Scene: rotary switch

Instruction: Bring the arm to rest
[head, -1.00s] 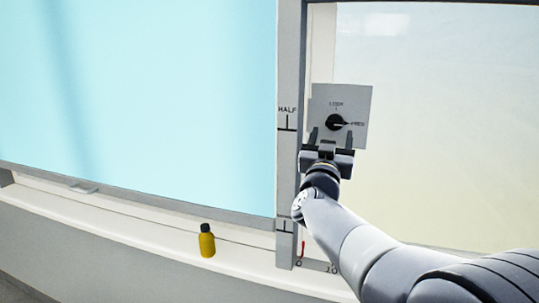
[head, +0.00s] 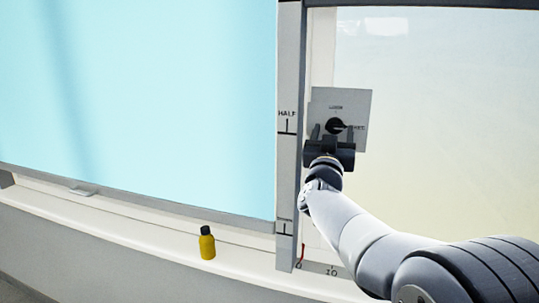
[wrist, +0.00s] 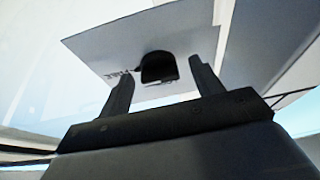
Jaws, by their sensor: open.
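My gripper (head: 332,133) is open, in front of the lower part of a grey square switch plate (head: 356,101). The plate has a black rotary knob (head: 335,125) at its middle. The knob's pointer is toward the right-hand label. In the wrist view my gripper (wrist: 160,82) has its two fingers spread, with the knob (wrist: 158,67) seen between and beyond their tips. The fingers look clear of the knob, and nothing is held. The plate also shows in the wrist view (wrist: 190,25). My arm reaches up from the lower right.
A grey upright post (head: 287,165) marked HALF stands left of the plate. A large light-blue panel (head: 140,90) fills the left. A yellow bottle with a dark cap (head: 207,246) stands on the white ledge (head: 120,222). A pale pane (head: 450,130) lies to the right.

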